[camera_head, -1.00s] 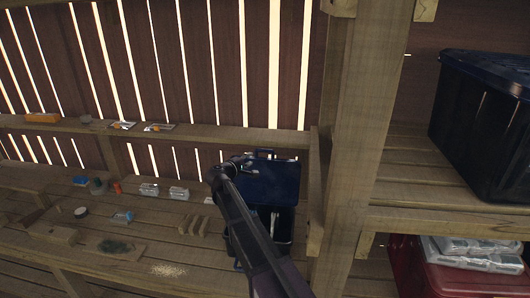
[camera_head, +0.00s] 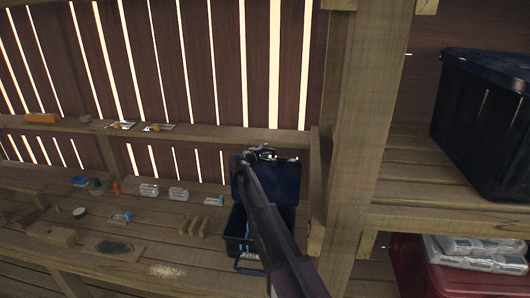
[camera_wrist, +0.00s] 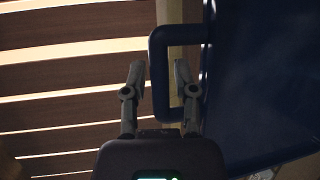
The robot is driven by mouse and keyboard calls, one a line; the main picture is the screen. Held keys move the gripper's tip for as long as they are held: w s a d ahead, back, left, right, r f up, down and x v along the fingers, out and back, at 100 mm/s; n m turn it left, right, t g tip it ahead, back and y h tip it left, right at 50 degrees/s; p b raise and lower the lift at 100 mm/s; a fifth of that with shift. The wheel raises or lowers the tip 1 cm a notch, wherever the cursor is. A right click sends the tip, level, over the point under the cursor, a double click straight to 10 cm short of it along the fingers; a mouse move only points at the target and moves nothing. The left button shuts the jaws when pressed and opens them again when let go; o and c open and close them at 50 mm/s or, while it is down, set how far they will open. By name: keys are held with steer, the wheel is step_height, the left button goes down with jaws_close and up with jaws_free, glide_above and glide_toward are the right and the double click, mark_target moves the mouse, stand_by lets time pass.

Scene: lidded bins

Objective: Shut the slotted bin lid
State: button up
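The slotted bin (camera_head: 238,228) is a dark blue-black box on the wooden bench, beside a thick post. Its blue lid (camera_head: 286,180) stands open and roughly upright at the back; I cannot make out a slot. In the wrist view the lid (camera_wrist: 265,75) fills the right side, with a loop handle (camera_wrist: 158,112) on its edge. My gripper (camera_head: 262,155) is at the lid's top edge. In the wrist view my gripper (camera_wrist: 158,74) is open, with one finger on each side of the handle's outer bar. The right finger overlaps the loop's opening; contact is unclear.
My arm covers part of the bin. Small wooden blocks (camera_head: 192,226) and several small items lie on the bench to the left. A narrow shelf (camera_head: 215,133) runs behind. The post (camera_head: 350,150) stands close on the right, with a black bin (camera_head: 480,125) beyond it.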

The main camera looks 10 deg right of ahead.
stand_by(0.3)
jaws_close()
